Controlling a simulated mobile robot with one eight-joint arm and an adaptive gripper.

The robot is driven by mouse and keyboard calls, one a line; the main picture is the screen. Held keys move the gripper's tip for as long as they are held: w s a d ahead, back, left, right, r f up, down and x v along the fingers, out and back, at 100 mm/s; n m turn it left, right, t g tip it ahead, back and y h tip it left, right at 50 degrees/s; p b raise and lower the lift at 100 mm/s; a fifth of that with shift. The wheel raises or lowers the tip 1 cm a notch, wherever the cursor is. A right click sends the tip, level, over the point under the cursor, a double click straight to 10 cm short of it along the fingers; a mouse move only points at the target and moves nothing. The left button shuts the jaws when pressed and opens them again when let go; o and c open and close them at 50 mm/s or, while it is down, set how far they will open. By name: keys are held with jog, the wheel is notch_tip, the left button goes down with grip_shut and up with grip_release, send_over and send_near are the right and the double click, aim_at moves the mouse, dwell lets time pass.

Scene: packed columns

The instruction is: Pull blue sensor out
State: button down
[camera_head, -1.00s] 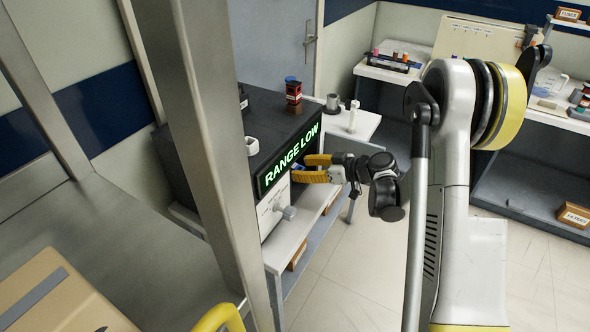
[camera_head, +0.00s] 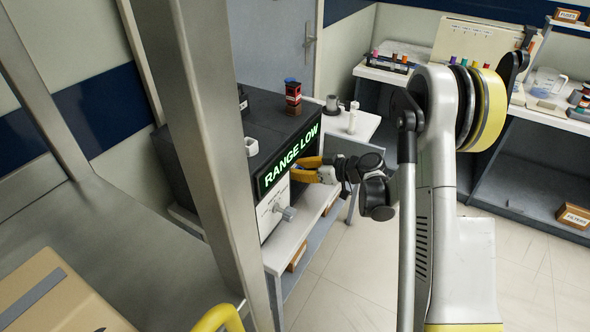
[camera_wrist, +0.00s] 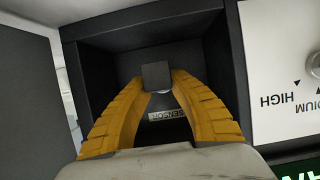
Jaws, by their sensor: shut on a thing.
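In the head view my gripper (camera_head: 304,169) reaches from the right into the front of the black instrument (camera_head: 270,122) with the green RANGE LOW sign (camera_head: 291,160). In the wrist view my gripper's yellow fingers (camera_wrist: 158,88) are inside a dark square recess (camera_wrist: 105,75). They are shut on a small block, the sensor (camera_wrist: 156,73), whose visible face looks dark grey, not blue. A SENSOR label (camera_wrist: 168,116) shows on the recess floor between the fingers. The sensor's far end is hidden, and the head view hides the grasp.
A white panel with a selector knob (camera_head: 287,214) is beside the recess; HIGH markings (camera_wrist: 279,101) show close on the right in the wrist view. A metal post (camera_head: 205,130) stands in front. The floor at right is open.

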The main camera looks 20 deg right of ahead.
jog(key=shift+s+d+f+b, duration=0.15)
jog(key=shift+s+d+b, duration=0.2)
jog(key=shift+s+d, duration=0.2)
dwell(0.5)
jog(key=shift+s+d+f+b, duration=0.2)
jog(key=shift+s+d+b, duration=0.15)
jog(key=shift+s+d, duration=0.55)
jog(key=shift+s+d+f+b, duration=0.15)
jog(key=shift+s+d+b, duration=0.25)
jog(key=shift+s+d, duration=0.5)
jog(key=shift+s+d+f+b, duration=0.2)
jog(key=shift+s+d+b, duration=0.15)
jog(key=shift+s+d, duration=0.55)
jog(key=shift+d, duration=0.15)
